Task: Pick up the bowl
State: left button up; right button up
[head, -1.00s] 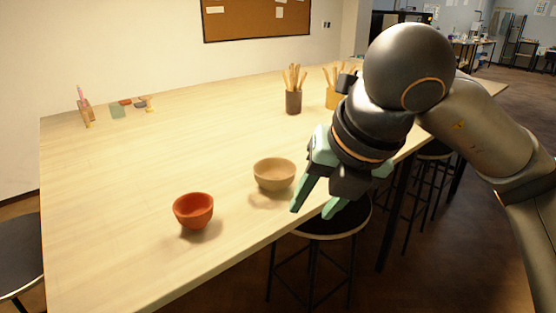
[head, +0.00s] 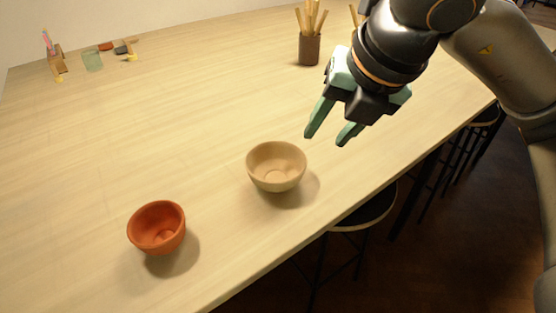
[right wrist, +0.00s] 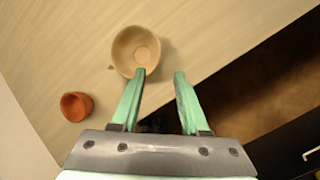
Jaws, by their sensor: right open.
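A tan bowl (head: 276,167) stands upright and empty on the table, near its front edge. An orange-red bowl (head: 157,228), smaller, stands to its left and nearer to me. My right gripper (head: 328,136) is open and empty, above and to the right of the tan bowl, its green fingers pointing down. In the right wrist view, the tan bowl (right wrist: 136,52) lies just beyond the fingertips (right wrist: 160,72), more in line with the left finger. The orange-red bowl (right wrist: 76,106) is farther left there. My left gripper does not show.
The wooden table (head: 200,110) is clear around the bowls. A brown cup of wooden tools (head: 309,48) stands at the back, and small items (head: 93,60) lie at the far left. Stools (head: 362,212) stand below the front edge.

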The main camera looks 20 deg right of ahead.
aim_at(305, 165)
jog(key=x, duration=0.6)
jog(key=shift+s, duration=0.1)
jog(key=x, duration=0.5)
jog(key=shift+s+a+f+b, duration=0.15)
jog(key=shift+a+f+b, duration=0.05)
jog(key=shift+a+b, duration=0.1)
grip_shut()
dwell(0.9)
